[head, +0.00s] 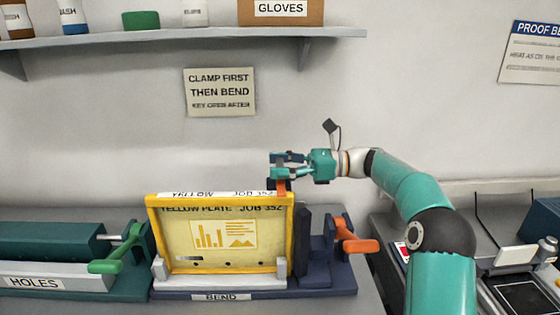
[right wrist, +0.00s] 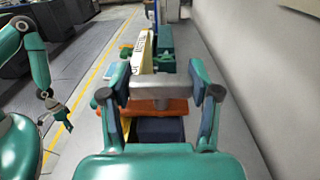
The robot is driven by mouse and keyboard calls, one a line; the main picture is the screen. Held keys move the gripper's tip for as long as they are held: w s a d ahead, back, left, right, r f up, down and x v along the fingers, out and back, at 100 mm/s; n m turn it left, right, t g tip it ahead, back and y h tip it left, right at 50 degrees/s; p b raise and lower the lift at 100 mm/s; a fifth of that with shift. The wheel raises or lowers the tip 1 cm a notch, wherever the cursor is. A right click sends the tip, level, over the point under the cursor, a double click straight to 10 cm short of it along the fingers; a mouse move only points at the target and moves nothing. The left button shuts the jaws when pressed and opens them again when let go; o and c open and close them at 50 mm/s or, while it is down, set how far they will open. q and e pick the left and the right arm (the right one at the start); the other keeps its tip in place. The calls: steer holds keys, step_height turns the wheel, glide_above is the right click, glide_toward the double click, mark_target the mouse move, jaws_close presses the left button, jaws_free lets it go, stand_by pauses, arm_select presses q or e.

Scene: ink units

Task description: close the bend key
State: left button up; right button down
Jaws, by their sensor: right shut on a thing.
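The bend unit (head: 325,280), labelled BEND, holds a yellow-framed plate (head: 291,215) upright. My right gripper (head: 284,163) is above the plate's top right corner. In the right wrist view, its fingers are on both ends of a grey crossbar (right wrist: 160,86), which looks like the bend key's handle. In the head view the fingers mostly hide this handle. An orange part (head: 281,186) shows just below them. An orange lever (head: 358,246) sticks out at the unit's right side. My left gripper (right wrist: 58,115) shows small at the left of the right wrist view, away from the unit; its jaws are unclear.
A green holes unit (head: 50,245) with a green lever (head: 115,262) stands at the left. A shelf (head: 210,40) with a gloves box (head: 281,11) is on the wall above. A wall sign (head: 220,92) says to clamp first, then bend. Other equipment (head: 520,292) stands at the right.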

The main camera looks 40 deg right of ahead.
steer(key=shift+f, duration=0.25)
steer(key=shift+c, duration=1.4)
jaws_free()
steer(key=shift+s, duration=0.1)
steer(key=shift+o, duration=0.2)
steer(key=shift+r, duration=0.15)
steer(key=v, duration=1.2)
